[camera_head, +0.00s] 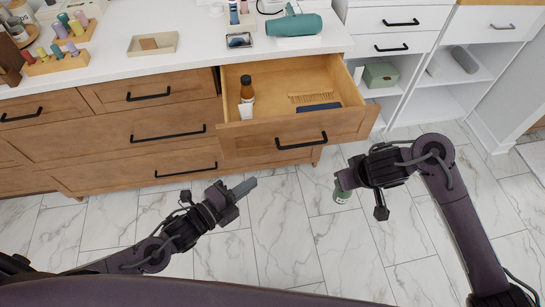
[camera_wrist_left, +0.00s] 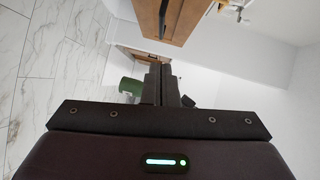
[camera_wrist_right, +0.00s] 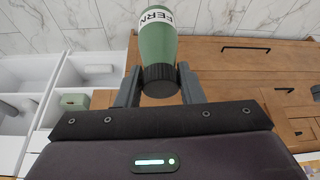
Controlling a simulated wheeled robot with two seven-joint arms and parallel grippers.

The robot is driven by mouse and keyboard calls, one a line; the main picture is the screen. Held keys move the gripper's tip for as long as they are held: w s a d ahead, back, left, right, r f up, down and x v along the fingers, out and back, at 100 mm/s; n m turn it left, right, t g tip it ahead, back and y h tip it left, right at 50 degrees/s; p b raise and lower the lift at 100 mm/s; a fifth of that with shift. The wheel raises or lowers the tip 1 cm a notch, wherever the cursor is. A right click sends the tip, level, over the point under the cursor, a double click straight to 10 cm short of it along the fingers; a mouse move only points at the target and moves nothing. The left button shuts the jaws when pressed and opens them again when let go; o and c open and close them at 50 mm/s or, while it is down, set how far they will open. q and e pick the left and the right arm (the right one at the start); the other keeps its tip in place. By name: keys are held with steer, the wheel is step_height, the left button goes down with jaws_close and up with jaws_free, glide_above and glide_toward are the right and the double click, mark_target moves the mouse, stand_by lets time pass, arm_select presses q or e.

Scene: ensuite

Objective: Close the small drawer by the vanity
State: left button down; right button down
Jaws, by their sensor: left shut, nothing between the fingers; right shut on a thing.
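The small wooden drawer (camera_head: 300,132) with a black handle stands pulled out of the vanity (camera_head: 60,118). Inside it are a brown bottle (camera_head: 247,88), a white tube lying against it, a wooden comb (camera_head: 314,97) and a dark blue item (camera_head: 319,107). My left gripper (camera_head: 248,187) is shut and empty, below and in front of the drawer, apart from it. Its closed fingers show in the left wrist view (camera_wrist_left: 161,84). My right gripper (camera_head: 350,181) is shut on a green bottle (camera_wrist_right: 158,35) by its black cap, right of the drawer front.
The white counter (camera_head: 100,52) holds a teal hair dryer (camera_head: 294,24), a tray (camera_head: 152,43) and several small bottles on wooden stands. A white shelf unit (camera_head: 440,98) with a green box (camera_head: 380,75) stands at the right. Marble floor (camera_head: 280,220) is clear before the vanity.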

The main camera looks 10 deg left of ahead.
steer(key=shift+r, duration=0.25)
steer(key=shift+r+p, duration=0.1)
steer(key=shift+p, duration=0.2)
arm_select(q)
steer(key=w+d+f, duration=0.2)
steer(key=w+d, duration=0.3)
steer(key=w, duration=0.5)
steer(key=shift+w, duration=0.35)
steer(key=shift+w+a, duration=0.1)
